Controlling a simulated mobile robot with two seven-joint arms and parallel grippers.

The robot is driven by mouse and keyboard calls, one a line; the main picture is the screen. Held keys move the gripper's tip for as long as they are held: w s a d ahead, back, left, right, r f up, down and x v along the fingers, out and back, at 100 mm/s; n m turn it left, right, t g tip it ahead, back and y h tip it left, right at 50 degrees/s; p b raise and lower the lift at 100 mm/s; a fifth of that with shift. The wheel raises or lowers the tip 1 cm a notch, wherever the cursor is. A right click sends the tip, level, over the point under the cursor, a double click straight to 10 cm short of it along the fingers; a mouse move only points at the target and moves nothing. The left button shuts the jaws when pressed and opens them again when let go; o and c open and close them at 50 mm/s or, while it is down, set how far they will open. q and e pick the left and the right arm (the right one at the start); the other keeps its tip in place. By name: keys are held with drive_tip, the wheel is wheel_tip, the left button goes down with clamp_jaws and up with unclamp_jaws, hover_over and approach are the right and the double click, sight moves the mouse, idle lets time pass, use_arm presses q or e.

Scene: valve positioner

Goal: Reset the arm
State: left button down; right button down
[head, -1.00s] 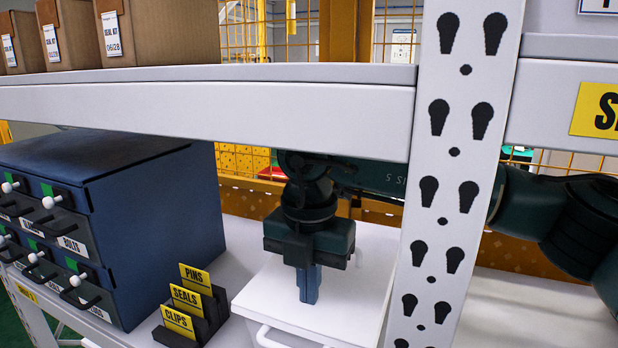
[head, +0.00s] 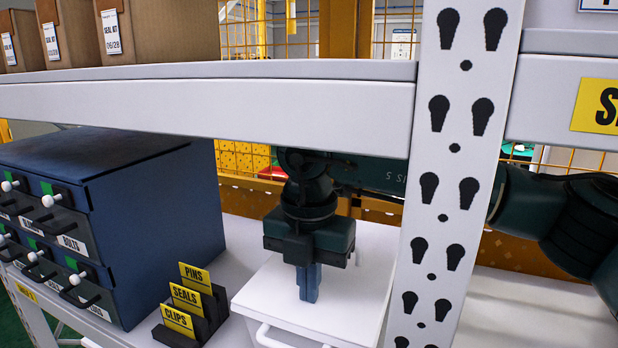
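My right gripper (head: 309,284) shows in the head view below the upper shelf beam, pointing down over a white lidded box (head: 368,290). Its blue fingers look close together, and I see nothing between them; whether they are fully shut is unclear from this angle. The fingertips are at or just above the box lid; I cannot tell if they touch. My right arm reaches in from the right, behind the white shelf upright (head: 455,150), which hides part of it. My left gripper is not in view.
A blue drawer cabinet (head: 150,210) stands at left. A black holder with yellow cards (head: 195,297) marked PINS, SEALS and CLIPS sits between it and the box. The shelf beam (head: 210,110) and cardboard boxes (head: 165,32) are above. Bare shelf (head: 530,310) lies right of the upright.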

drive_tip(key=shift+s, duration=0.1)
drive_tip(key=shift+r+p, duration=1.4)
drive_tip(key=shift+r, duration=1.2)
